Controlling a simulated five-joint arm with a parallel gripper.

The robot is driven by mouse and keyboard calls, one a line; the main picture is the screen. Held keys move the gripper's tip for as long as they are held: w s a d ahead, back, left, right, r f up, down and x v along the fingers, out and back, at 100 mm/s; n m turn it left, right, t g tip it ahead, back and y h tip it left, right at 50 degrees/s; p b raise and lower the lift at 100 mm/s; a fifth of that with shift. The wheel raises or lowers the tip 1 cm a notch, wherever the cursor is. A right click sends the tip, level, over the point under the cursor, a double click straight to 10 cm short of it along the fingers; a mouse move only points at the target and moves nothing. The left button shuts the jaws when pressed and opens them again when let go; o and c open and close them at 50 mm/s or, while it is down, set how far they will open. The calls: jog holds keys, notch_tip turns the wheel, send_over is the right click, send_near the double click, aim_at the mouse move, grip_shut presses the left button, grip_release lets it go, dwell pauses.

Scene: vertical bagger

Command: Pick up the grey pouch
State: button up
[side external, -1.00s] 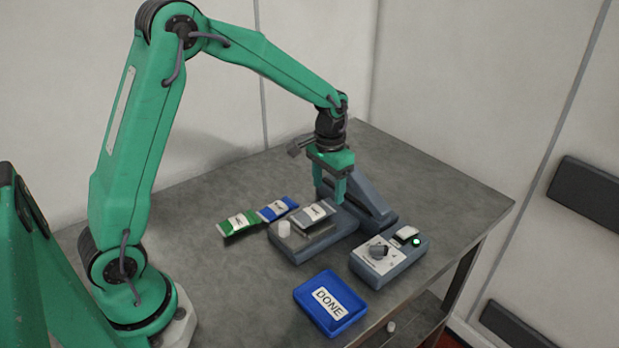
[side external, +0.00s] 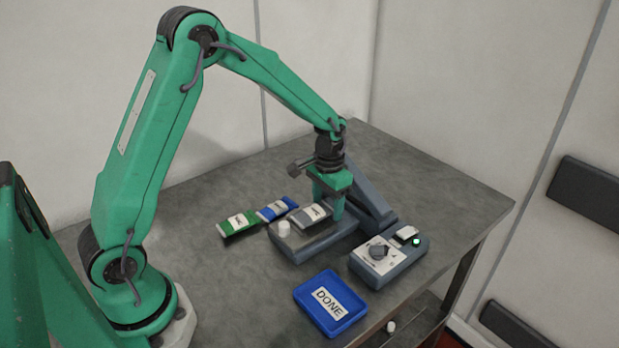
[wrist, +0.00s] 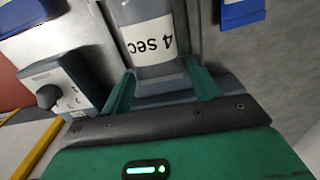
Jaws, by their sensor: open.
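The grey pouch (side external: 311,216), with a white label, lies on the grey machine base (side external: 300,245). In the wrist view the pouch (wrist: 148,72) shows its "4 sec" label upside down, and its near end lies between my fingers. My gripper (side external: 328,203) is open and low over the base, its fingers on either side of the pouch's end. In the wrist view my gripper (wrist: 161,72) has a finger at each edge of the pouch. I cannot tell whether the fingers touch it.
A blue pouch (side external: 277,209) and a green pouch (side external: 238,223) lie left of the base. A control box (side external: 388,262) and blue DONE tray (side external: 305,293) are nearer the front.

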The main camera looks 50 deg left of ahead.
jog(key=c, duration=0.9)
jog(key=shift+r, duration=0.1)
jog(key=shift+r, duration=0.5)
notch_tip(320, 180, up, 3)
jog(key=shift+r, duration=0.1)
jog(key=s+d+r, duration=0.1)
jog(key=d+r, duration=0.1)
jog(key=d, duration=0.1)
jog(key=s+d+r, duration=0.2)
jog(key=d, duration=0.1)
jog(key=s+d+r, duration=0.2)
jog(key=d, duration=0.2)
jog(key=shift+s+d+r, duration=0.1)
jog(key=shift+s+r, duration=0.15)
jog(key=shift+r, duration=0.05)
